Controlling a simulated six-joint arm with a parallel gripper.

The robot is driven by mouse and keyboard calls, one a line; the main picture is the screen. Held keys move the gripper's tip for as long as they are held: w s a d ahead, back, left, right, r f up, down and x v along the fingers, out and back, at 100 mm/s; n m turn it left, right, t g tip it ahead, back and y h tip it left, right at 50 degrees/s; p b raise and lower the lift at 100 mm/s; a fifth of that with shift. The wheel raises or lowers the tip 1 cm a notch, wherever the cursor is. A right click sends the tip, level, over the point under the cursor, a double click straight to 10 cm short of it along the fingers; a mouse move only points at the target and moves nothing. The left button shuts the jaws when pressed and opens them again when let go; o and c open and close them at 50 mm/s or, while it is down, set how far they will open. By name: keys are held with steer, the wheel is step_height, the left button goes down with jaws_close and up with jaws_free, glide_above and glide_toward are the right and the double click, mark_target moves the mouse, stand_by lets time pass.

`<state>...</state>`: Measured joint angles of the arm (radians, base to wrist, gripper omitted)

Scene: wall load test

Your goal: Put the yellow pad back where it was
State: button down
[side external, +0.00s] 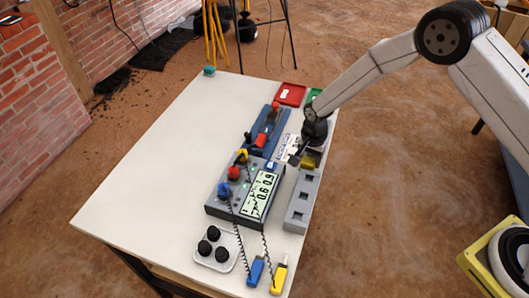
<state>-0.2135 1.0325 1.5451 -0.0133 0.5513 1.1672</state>
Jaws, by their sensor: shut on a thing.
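The yellow pad (310,161) shows as a small yellow patch just under my gripper (303,158), near the right edge of the white table (130,190). My gripper is shut on it, though the fingers are small and partly hide each other. The pad is over or against the far end of a grey block (297,216) with several square recesses. I cannot tell whether the pad touches the block or hangs just above it.
A grey meter box (259,200) with coloured knobs stands left of the block. A white tray (200,260) holds black knobs. The table's left half is mostly clear.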

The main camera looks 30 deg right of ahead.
mark_target(310, 158)
steer(key=shift+f, duration=0.55)
steer(key=shift+f, duration=0.15)
jaws_free()
steer(key=shift+r, duration=0.2)
steer(key=shift+s+r, duration=0.1)
steer(key=shift+r, duration=5.9)
